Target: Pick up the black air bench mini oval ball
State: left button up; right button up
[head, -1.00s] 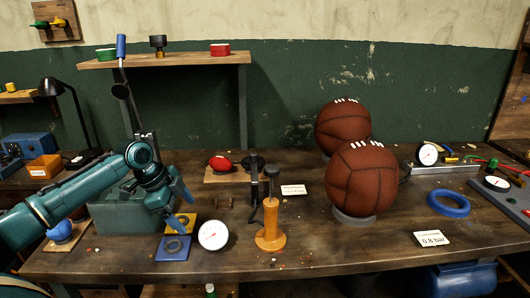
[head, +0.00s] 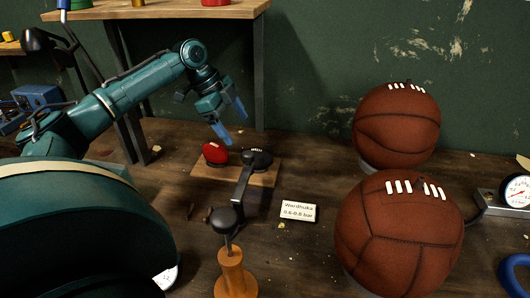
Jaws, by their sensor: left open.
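The black mini oval ball (head: 258,158), with pale lacing on top, lies on a small wooden board (head: 215,172) at the middle of the bench. A red mini oval ball (head: 215,153) lies just left of it on the same board. My left gripper (head: 230,122), with blue fingers, is open and empty. It is above and slightly left of the black ball, apart from it, and its fingers point down. My right gripper is not in view.
An orange-based pump (head: 235,272) with a black top stands in front of the board. A label card (head: 298,211) lies to its right. Two large brown laced balls (head: 398,230) (head: 397,128) stand at the right. A shelf (head: 175,10) is behind, upper left.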

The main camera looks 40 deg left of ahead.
aim_at(257, 158)
pick_arm(q)
jog(key=x, duration=0.6)
jog(key=shift+d+f, duration=0.1)
jog(key=shift+f, duration=0.1)
jog(key=x, duration=0.2)
jog(key=p+x, duration=0.1)
jog(key=x, duration=0.1)
jog(key=shift+d, duration=0.4)
jog(key=shift+w+d+f, duration=0.1)
jog(key=shift+w+f, duration=0.05)
jog(key=shift+f, duration=0.35)
jog(key=shift+c, duration=0.5)
jog(key=c, duration=1)
